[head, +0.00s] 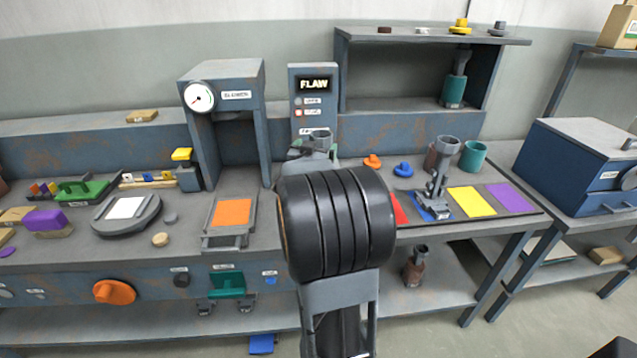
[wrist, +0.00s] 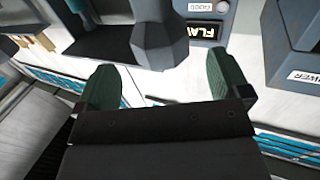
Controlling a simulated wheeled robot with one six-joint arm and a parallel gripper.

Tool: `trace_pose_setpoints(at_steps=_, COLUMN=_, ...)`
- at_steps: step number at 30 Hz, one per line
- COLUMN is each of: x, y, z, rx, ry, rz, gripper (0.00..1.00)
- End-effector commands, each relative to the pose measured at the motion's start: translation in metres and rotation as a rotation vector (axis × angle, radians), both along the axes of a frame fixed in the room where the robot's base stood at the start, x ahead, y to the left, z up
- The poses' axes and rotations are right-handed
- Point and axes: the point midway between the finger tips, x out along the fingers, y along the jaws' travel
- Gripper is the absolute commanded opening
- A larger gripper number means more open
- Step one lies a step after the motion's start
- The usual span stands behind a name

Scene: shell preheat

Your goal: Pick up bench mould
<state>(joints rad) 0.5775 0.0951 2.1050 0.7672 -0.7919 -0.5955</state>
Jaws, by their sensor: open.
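My gripper (wrist: 163,66) is open, with its two dark green fingers apart in the wrist view. A dark grey piece with a flared, faceted end (wrist: 158,42) shows between and beyond the fingertips, apparently untouched. In the head view a grey flared top (head: 320,136) stands just past my wrist, in front of the FLAW panel. It looks like the bench mould, but its lower part is hidden by my arm, so I cannot be sure. A similar grey funnel-topped piece (head: 438,182) stands on the blue pad to the right.
The FLAW panel (head: 313,84) stands close behind my gripper. A gauge press (head: 222,80) is to its left. A shelf unit (head: 420,36) rises behind.

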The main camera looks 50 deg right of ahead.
Motion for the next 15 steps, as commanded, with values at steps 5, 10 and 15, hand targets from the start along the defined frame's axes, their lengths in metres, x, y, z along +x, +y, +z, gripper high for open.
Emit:
trace_pose_setpoints(at_steps=5, x=0.004, y=-0.007, z=0.0, rx=0.0, ry=0.0, rz=0.002, gripper=0.95)
trace_pose_setpoints(at_steps=10, x=0.014, y=-0.026, z=0.003, rx=0.001, ry=0.0, rz=0.0, gripper=0.95)
trace_pose_setpoints(at_steps=15, x=0.024, y=-0.044, z=0.004, rx=0.0, ry=0.001, rz=0.001, gripper=0.95)
